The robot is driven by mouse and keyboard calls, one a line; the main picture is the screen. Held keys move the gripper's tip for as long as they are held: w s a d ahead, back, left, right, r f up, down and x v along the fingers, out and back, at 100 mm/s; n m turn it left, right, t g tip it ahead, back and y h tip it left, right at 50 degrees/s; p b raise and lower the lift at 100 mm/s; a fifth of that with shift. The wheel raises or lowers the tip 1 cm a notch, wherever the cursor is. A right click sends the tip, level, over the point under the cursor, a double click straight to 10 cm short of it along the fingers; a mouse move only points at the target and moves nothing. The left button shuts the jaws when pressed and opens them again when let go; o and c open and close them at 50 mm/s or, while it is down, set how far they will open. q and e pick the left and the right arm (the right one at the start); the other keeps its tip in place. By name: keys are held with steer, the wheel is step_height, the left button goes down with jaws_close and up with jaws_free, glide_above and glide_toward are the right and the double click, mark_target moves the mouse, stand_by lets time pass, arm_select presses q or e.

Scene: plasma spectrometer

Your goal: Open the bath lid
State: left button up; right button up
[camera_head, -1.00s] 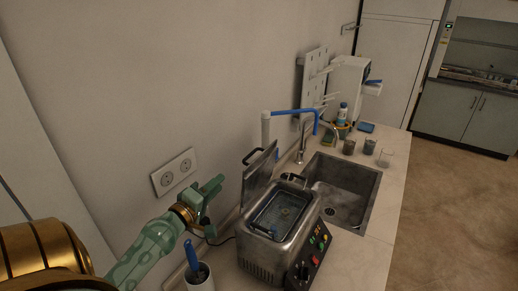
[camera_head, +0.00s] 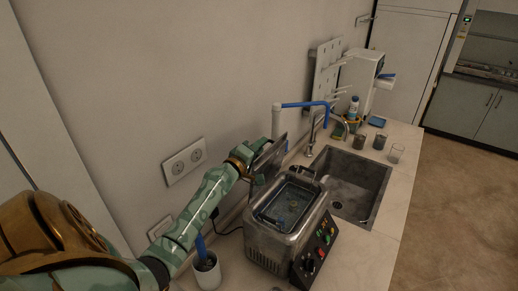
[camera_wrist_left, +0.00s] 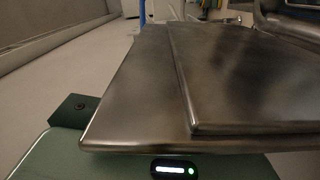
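The metal bath (camera_head: 264,236) stands on the counter with its top uncovered and a basket (camera_head: 290,203) inside. Its lid (camera_head: 268,154) is raised on the wall side, tilted up from the bath. My left gripper (camera_head: 257,177) is at the lid, between it and the wall, and partly covers it. In the left wrist view the lid (camera_wrist_left: 150,90) fills much of the picture, close against the green gripper body. The fingertips are largely hidden, so I cannot tell whether they grip the lid. My right gripper is not in view.
A sink (camera_head: 350,180) lies beyond the bath. A blue-tipped pipe (camera_head: 300,105) and a faucet (camera_head: 312,135) stand behind it. A white cup with a blue-handled tool (camera_head: 207,273) is nearer. Wall sockets (camera_head: 184,161) are at the left.

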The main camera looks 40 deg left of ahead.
arm_select(q)
steer(key=shift+w, duration=0.15)
jaws_close()
steer(key=a+n+b, duration=0.1)
steer(key=a+f+n+b, duration=0.1)
steer(key=a, duration=0.1)
steer(key=a+n+b, duration=0.1)
steer(key=shift+s+a+f, duration=0.2)
steer(key=shift+s+a, duration=0.15)
jaws_free()
steer(key=shift+s, duration=0.1)
